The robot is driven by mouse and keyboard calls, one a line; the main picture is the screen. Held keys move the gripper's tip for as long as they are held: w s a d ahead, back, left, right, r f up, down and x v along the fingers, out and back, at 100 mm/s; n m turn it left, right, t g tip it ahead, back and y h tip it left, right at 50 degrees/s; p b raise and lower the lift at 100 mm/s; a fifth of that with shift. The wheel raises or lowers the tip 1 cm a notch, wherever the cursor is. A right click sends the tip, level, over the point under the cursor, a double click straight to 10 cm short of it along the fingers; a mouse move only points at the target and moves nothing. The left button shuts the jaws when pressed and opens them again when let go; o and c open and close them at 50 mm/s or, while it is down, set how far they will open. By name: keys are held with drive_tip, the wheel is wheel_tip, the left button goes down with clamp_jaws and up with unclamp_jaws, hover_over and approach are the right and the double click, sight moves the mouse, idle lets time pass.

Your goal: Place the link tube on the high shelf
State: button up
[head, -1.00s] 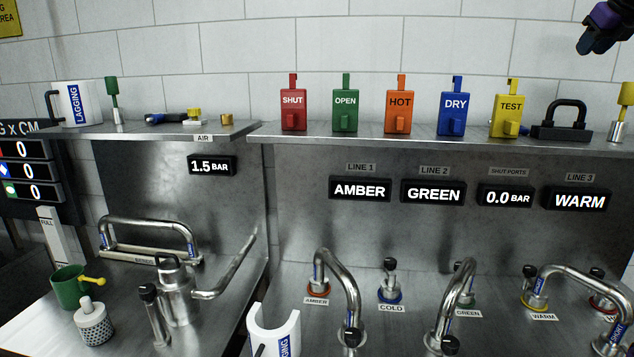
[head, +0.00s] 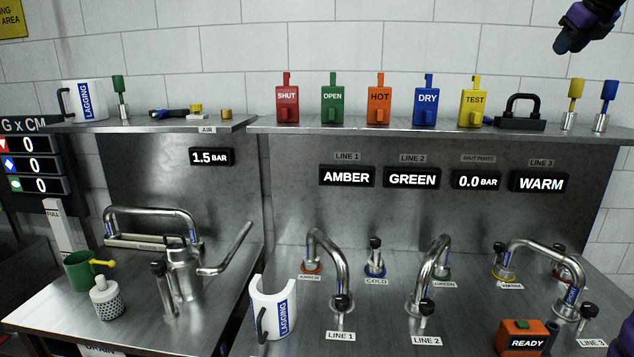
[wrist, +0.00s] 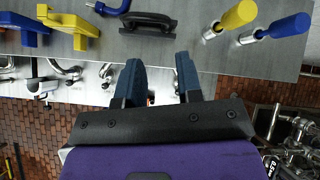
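I cannot tell which piece is the link tube. Bent chrome tubes stand on the bench: one at line 1 (head: 333,262), one at line 2 (head: 431,270) and one at line 3 (head: 537,244) with blue bands. My gripper (wrist: 160,75) is open with nothing visibly held, above the shelf's right part. It shows dark at the upper right of the head view (head: 568,42).
The shelf holds several coloured tags, a black handled block (head: 520,112), and yellow (head: 575,90) and blue (head: 607,92) handled tools. A white lagging sleeve (head: 272,308) and an orange READY box (head: 522,337) stand on the bench. A smaller shelf (head: 150,126) is at left.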

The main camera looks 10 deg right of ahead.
drive_tip(key=s+a+f+n+g+y, duration=0.1)
drive_tip(key=s+a+f+n, duration=0.2)
drive_tip(key=s+a+n, duration=0.45)
drive_tip(key=s+a+f+n, duration=0.2)
drive_tip(key=a+n, duration=0.3)
drive_tip(key=a, duration=0.5)
drive_tip(key=s+a+f+n+g+y, duration=0.1)
drive_tip(key=s+a+f+n, duration=0.2)
drive_tip(key=s+a+n, duration=0.45)
drive_tip(key=s+a+f+n+g, duration=0.1)
drive_tip(key=s+a+f+n, duration=1.3)
drive_tip(key=s+f, duration=0.3)
drive_tip(key=shift+f+n, duration=0.55)
drive_tip(key=shift+n, duration=0.15)
